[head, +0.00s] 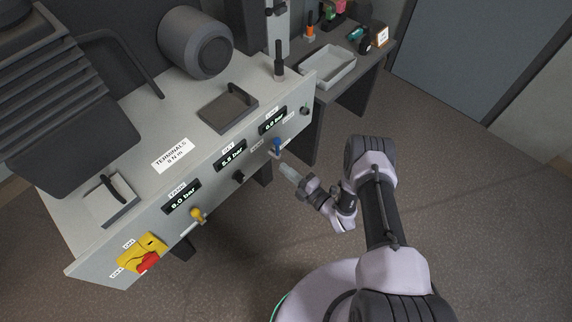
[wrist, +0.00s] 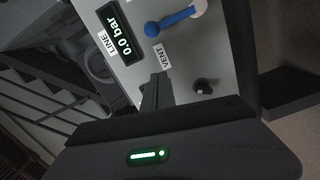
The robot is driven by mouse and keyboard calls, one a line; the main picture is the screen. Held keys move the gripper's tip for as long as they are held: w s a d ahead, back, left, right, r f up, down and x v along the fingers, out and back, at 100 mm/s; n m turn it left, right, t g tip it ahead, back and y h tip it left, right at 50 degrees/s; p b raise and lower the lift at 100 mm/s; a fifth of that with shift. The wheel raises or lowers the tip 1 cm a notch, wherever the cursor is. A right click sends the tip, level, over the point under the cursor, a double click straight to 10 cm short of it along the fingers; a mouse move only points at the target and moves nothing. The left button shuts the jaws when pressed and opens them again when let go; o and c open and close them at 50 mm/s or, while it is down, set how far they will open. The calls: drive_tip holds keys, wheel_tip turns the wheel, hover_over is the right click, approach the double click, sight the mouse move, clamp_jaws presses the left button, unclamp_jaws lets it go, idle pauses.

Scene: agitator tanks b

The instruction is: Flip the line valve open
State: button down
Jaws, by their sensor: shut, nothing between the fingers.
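The panel (head: 150,235) has a blue lever valve (head: 277,146) below the LINE display (head: 273,121), which reads 0.0 bar. A yellow lever valve (head: 197,214) sits below the TANK display (head: 183,197).
A small black knob (head: 238,177) sits between the levers; another (head: 305,110) is near the panel's right end and in the wrist view (wrist: 204,86). A red switch on a yellow plate (head: 148,261) is at lower left. A tray (head: 327,67) stands behind. The floor right is clear.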

sight(278, 150)
drive_tip(key=w+a+b, duration=0.1)
drive_tip(key=w, duration=0.2)
drive_tip(key=w+a+b, duration=0.1)
drive_tip(key=w+b, duration=0.1)
drive_tip(key=w+a+b, duration=0.1)
drive_tip(key=w, duration=0.2)
drive_tip(key=shift+w+a+f, duration=0.25)
drive_tip(key=shift+w+f, duration=0.05)
drive_tip(key=shift+f, duration=0.1)
